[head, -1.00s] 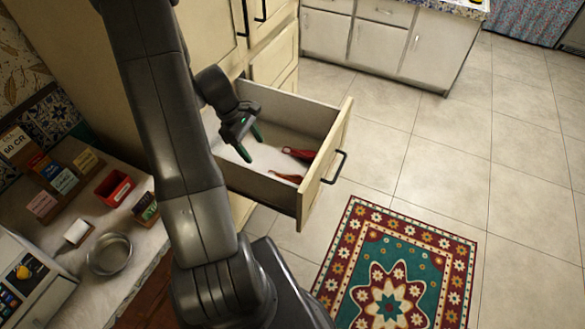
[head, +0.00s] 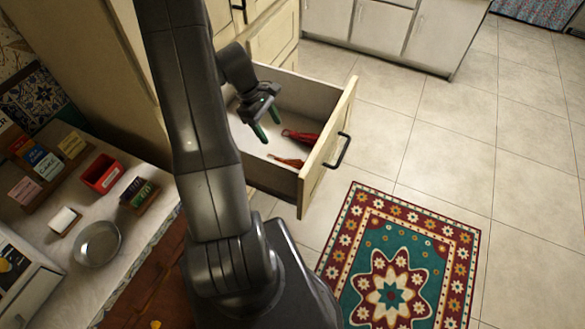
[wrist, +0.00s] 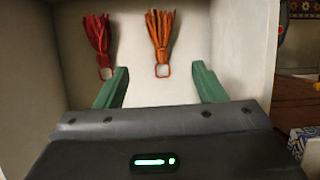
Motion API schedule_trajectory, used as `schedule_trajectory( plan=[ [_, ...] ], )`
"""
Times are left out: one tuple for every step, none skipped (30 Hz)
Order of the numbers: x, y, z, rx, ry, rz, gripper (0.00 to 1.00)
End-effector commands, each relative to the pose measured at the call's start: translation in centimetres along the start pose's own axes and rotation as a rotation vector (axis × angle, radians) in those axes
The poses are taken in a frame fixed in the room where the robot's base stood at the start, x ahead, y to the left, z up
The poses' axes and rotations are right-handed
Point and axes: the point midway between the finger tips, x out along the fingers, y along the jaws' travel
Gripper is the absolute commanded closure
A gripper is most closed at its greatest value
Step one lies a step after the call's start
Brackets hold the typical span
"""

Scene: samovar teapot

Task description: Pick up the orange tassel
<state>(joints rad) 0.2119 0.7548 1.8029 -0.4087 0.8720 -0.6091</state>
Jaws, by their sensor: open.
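The orange tassel (wrist: 160,34) lies on the drawer floor, its ring toward my gripper in the wrist view. In the head view it is the nearer tassel (head: 289,162), close to the drawer front. A red tassel (wrist: 97,40) lies to its left in the wrist view; in the head view it is the farther one (head: 302,137). My gripper (wrist: 160,84) is open and empty, with its green fingers on either side of the line to the orange tassel's ring. In the head view my gripper (head: 268,126) is over the drawer, left of both tassels.
The open drawer (head: 328,150) has walls around the tassels and a black handle in front. A counter at left holds a red container (head: 101,173) and a round metal dish (head: 97,244). A patterned rug (head: 400,265) lies on the floor.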

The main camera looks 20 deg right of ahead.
Motion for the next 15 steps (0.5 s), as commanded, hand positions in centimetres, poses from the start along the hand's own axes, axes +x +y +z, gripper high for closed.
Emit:
schedule_trajectory(
  plan=[
    [0.6,0.0,-0.2,0.001,0.0,-0.001,0.36],
    [0.7,0.0,-0.3,0.001,0.0,-0.001,0.36],
    [0.8,0.0,-0.3,0.001,0.0,-0.001,0.36],
    [0.8,0.0,-0.3,0.001,0.0,-0.001,0.36],
    [0.9,0.0,-0.3,0.001,-0.001,-0.001,0.36],
    [1.1,0.0,-0.3,0.001,-0.001,-0.002,0.36],
    [1.4,0.0,-0.3,0.001,-0.002,-0.002,0.36],
    [1.6,0.0,-0.2,0.001,-0.003,-0.003,0.36],
    [2.2,0.0,-0.2,0.002,-0.003,-0.004,0.36],
    [2.7,-0.1,-0.2,0.002,-0.004,-0.006,0.36],
    [3.3,-0.1,-0.2,0.001,-0.004,-0.005,0.36],
    [4.1,-0.1,-0.2,0.0,-0.004,-0.007,0.36],
    [4.7,-0.1,-0.2,0.0,-0.004,-0.006,0.36],
    [5.2,-0.1,-0.2,0.001,-0.005,-0.006,0.36],
    [6.0,-0.1,-0.2,0.001,-0.004,-0.006,0.36]
  ],
)
